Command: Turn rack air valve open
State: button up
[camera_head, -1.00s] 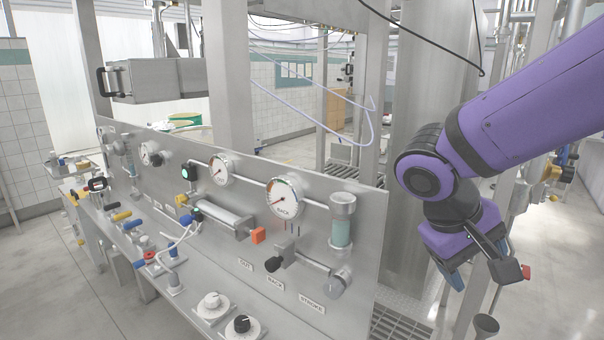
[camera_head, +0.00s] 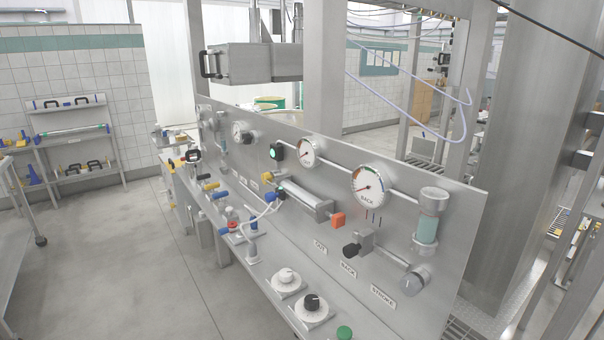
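Below the gauge is a grey block with a black knob (camera_head: 351,250). My gripper is out of view.
Several coloured handles line the ledge farther left. A tool rack (camera_head: 75,140) stands by the tiled wall. The floor (camera_head: 130,255) at left is clear.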

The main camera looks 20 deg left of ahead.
aim_at(218, 195)
jog(key=j+u, duration=0.1)
jog(key=u, duration=2.05)
jog(key=i, duration=1.6)
jog(key=i+j+z, duration=0.2)
jog(key=i, duration=0.2)
jog(key=i+z, duration=0.2)
jog(key=i, duration=0.2)
jog(key=i+j+z, duration=0.2)
jog(key=i, duration=0.2)
jog(key=z, duration=1)
